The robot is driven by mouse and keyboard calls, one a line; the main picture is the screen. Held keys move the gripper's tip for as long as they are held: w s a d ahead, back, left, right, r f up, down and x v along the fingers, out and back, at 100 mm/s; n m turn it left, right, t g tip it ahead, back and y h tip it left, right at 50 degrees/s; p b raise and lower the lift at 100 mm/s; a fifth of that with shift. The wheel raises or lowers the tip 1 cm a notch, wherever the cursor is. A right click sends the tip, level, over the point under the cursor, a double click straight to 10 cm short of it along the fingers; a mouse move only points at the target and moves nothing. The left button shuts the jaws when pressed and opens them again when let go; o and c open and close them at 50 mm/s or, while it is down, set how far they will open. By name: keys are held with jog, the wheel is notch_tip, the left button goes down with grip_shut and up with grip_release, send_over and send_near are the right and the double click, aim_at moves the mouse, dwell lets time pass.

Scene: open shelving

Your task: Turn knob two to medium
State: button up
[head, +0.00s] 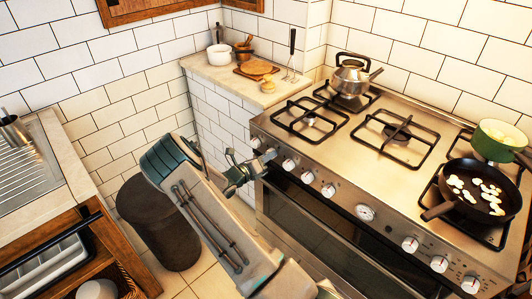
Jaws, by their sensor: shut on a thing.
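The stove (340,150) has a row of round white-faced knobs along its steel front panel. My gripper (264,160) reaches the left end of this row and is shut on a knob (271,153), the second from the left. The fingers partly hide this knob, and its pointer setting is too small to read. The leftmost knob (256,142) is just above and left of the fingers. Another knob (289,165) stands free just to the right.
A kettle (351,77) stands on the back left burner. A pan with food (475,191) and a green pot (497,140) are at the right. A dark round bin (165,225) stands on the floor left of my arm. The oven door (320,240) is shut.

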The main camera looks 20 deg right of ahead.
jog(key=n+g+p, duration=0.1)
jog(key=n+p, duration=0.3)
jog(key=n, duration=0.6)
jog(key=shift+n, duration=0.3)
dwell(0.4)
jog(key=o, duration=1)
jog(key=b+v, duration=0.1)
jog(key=v, duration=1.3)
jog(key=shift+w+f, duration=0.1)
